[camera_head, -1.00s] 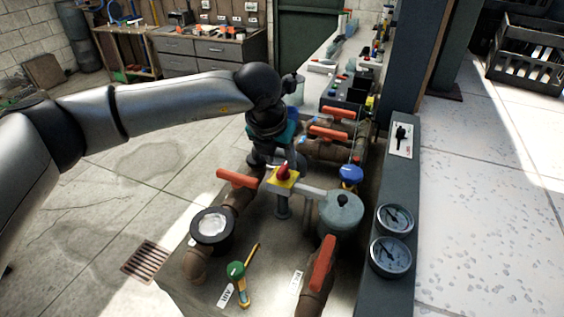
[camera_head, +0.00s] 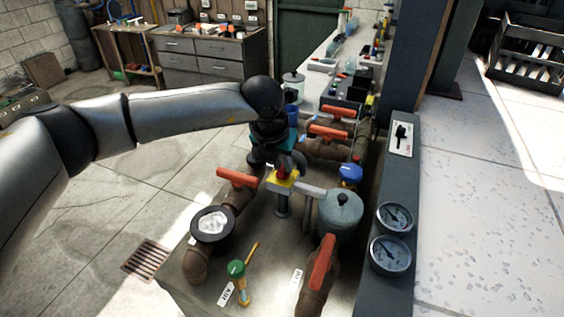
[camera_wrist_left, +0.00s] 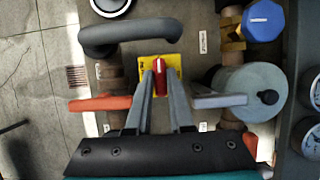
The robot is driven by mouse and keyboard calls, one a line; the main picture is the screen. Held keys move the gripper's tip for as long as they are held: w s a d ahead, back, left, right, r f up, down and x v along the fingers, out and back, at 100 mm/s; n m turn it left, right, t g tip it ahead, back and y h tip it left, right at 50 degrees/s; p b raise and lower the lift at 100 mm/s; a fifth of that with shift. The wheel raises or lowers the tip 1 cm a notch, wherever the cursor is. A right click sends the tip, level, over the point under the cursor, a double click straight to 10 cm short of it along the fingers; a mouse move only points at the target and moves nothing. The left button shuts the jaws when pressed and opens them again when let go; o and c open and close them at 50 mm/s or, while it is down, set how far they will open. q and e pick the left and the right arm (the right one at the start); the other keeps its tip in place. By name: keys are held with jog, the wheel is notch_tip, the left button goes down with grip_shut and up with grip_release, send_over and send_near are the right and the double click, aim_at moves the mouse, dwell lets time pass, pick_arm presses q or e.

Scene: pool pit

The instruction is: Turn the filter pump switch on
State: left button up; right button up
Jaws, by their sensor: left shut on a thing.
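The switch is a red knob (camera_head: 281,171) on a yellow plate (camera_head: 290,184), on a post among the pipes. In the left wrist view the red knob (camera_wrist_left: 160,78) points up the picture, over the yellow plate (camera_wrist_left: 144,63). My left gripper (camera_head: 283,168) reaches down to it from behind. In the wrist view the two fingers of my left gripper (camera_wrist_left: 160,80) stand on either side of the knob and are closed on it. The fingers partly hide the knob in the head view. My right gripper is not in view.
An orange valve handle (camera_head: 237,178) is left of the switch, and a grey lidded pot (camera_head: 340,212) is right of it. Another orange handle (camera_head: 322,262) is in front. A blue cap (camera_head: 350,173) and two gauges (camera_head: 390,254) are to the right.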

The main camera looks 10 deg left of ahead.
pick_arm(q)
grip_shut()
jog(key=m+h+b, duration=0.1)
jog(key=m+b, duration=0.1)
jog(key=m, duration=0.1)
jog(key=shift+w+a+f+g+b, duration=0.1)
jog(key=shift+g+b, duration=0.2)
jog(key=m+h+b, duration=0.1)
jog(key=m, duration=0.2)
jog(key=shift+a+m+g, duration=0.1)
jog(key=shift+m+g, duration=0.3)
jog(key=m+g, duration=0.1)
jog(key=m, duration=0.1)
jog(key=m+h+b, duration=0.1)
jog(key=m, duration=0.2)
jog(key=shift+w+g+h+b, duration=0.2)
jog(key=shift+g+h+b, duration=0.1)
jog(key=shift+g, duration=0.1)
jog(key=m+g, duration=0.1)
jog(key=m, duration=0.2)
jog(key=m+g+b, duration=0.1)
jog(key=m, duration=0.2)
jog(key=shift+w, duration=0.1)
jog(key=o, duration=0.8)
grip_release()
